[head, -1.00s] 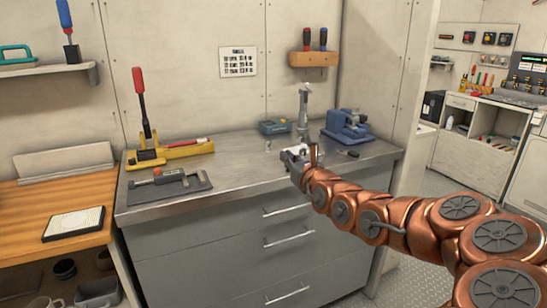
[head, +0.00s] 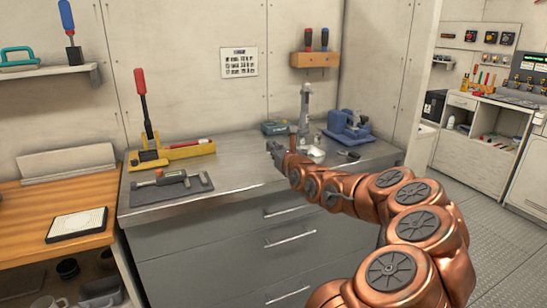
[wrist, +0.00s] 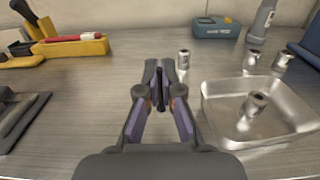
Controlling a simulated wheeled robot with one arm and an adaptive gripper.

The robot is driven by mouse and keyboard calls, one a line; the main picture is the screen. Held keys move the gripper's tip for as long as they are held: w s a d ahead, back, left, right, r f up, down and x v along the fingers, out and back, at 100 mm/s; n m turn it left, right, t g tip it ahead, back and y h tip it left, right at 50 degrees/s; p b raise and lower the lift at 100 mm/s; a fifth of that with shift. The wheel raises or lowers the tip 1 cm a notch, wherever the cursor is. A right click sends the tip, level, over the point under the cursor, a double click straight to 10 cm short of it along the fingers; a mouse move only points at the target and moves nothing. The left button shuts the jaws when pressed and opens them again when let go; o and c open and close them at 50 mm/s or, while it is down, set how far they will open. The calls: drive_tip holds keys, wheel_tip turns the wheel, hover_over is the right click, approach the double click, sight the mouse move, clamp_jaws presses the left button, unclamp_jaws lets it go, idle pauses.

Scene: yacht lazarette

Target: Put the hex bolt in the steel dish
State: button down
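The steel dish (wrist: 222,122) is a shallow square metal tray on the bench, right of my gripper in the wrist view. It shows small and bright beside my gripper in the head view (head: 317,156). A short shiny metal cylinder (wrist: 254,103) with a hole in its top is in the dish. My gripper (wrist: 160,78) is left of the dish, its fingers nearly together. A slim dark piece (wrist: 160,92) fills the gap between them; it looks like the hex bolt, but the fingers hide most of it.
Metal cylinders stand behind the dish (wrist: 252,62) and near my fingertips (wrist: 183,60). A teal-grey box (wrist: 217,27) and a grey upright tool (head: 304,108) are at the back. A blue machine (head: 347,126) stands right, a yellow holder (head: 185,151) left. The bench's middle is clear.

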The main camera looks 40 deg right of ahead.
drive_tip(key=shift+w+d+f, duration=0.1)
drive_tip(key=shift+w+f, duration=0.05)
drive_tip(key=shift+f, duration=1.6)
drive_tip(key=shift+f, duration=0.2)
drive_tip(key=c, duration=1.3)
unclamp_jaws()
drive_tip(key=shift+r, duration=0.25)
drive_tip(key=shift+s, duration=0.55)
drive_tip(key=shift+a+b+v, duration=0.1)
drive_tip(key=shift+b+v, duration=0.2)
drive_tip(key=shift+v, duration=2.45)
drive_tip(key=shift+a+b+v, duration=0.15)
drive_tip(key=shift+b+v, duration=0.15)
drive_tip(key=shift+v, duration=2.4)
